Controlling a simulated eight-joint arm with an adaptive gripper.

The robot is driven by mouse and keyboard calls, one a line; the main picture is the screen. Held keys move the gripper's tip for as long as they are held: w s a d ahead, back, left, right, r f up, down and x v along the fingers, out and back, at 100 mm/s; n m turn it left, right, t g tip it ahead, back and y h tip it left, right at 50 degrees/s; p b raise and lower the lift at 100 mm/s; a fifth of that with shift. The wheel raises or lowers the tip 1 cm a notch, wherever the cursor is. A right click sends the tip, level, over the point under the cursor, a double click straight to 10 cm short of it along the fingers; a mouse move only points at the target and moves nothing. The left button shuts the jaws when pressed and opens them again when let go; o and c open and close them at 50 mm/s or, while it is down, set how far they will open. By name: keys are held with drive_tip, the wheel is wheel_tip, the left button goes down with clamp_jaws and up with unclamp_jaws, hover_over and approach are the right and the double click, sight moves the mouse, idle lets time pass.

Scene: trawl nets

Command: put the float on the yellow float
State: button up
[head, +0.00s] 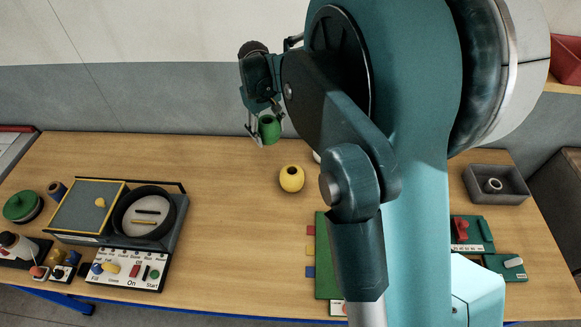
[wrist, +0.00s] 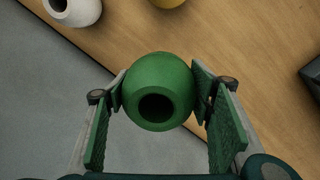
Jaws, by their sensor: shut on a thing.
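The green float (head: 269,129) is a round ball with a hole through it. My gripper (head: 266,138) is shut on it and holds it up near the back edge of the table. In the wrist view the green float (wrist: 160,82) sits between the two finger pads, its dark hole facing the camera. The yellow float (head: 291,178) rests on the table, lower and to the right of my gripper in the head view. Part of it shows at the top edge of the wrist view (wrist: 168,3). The two floats are apart.
A white float (wrist: 73,9) lies near the yellow one, mostly hidden behind my arm in the head view. A round-pan device (head: 150,212) and a switch panel (head: 125,270) stand left. A grey bin (head: 512,190) is right. The table left of the yellow float is clear.

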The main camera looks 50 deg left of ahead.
drive_tip(key=d+r+p, duration=0.1)
drive_tip(key=d+r, duration=0.2)
drive_tip(key=d, duration=0.4)
drive_tip(key=s+d+r+m, duration=0.1)
drive_tip(key=d+r, duration=0.3)
drive_tip(key=d, duration=0.3)
drive_tip(key=shift+s+d+r+p, duration=0.25)
drive_tip(key=shift+p, duration=0.15)
drive_tip(key=shift+f, duration=0.15)
hover_over(293, 170)
drive_tip(key=shift+s+f, duration=0.15)
drive_tip(key=shift+f, duration=2.85)
drive_tip(key=shift+f, duration=1.9)
drive_tip(key=shift+f, duration=0.15)
drive_tip(key=o, duration=0.9)
